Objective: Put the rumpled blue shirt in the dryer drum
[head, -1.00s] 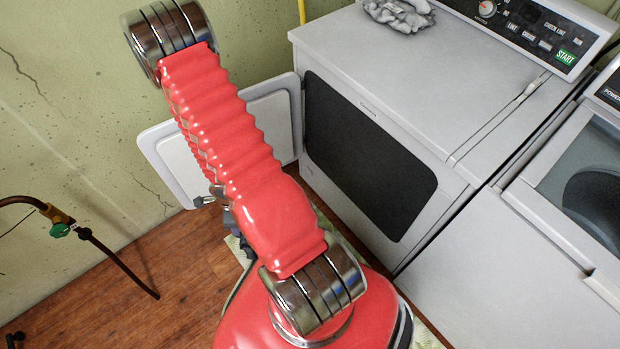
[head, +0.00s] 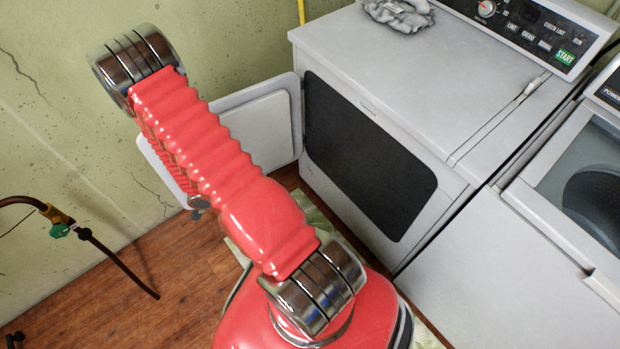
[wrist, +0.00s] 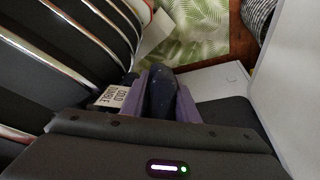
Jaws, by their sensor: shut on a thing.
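In the wrist view, my gripper (wrist: 164,98) has its two purplish fingers closed on a bunched dark blue cloth, the blue shirt (wrist: 163,88). A white tag with dark print (wrist: 115,97) shows at the left of the fingers. The dryer (head: 400,85) is the light grey machine in the middle right. Its front has a large dark rounded area (head: 370,155), and its white door (head: 265,125) stands swung open to the left. I cannot make out the drum's inside.
A grey crumpled cloth (head: 398,14) lies on the dryer top. A washer (head: 520,245) stands close at the right. A leaf-patterned mat (wrist: 195,28) lies on the wood floor (head: 185,260). A pipe with a green valve (head: 60,230) is at the left wall.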

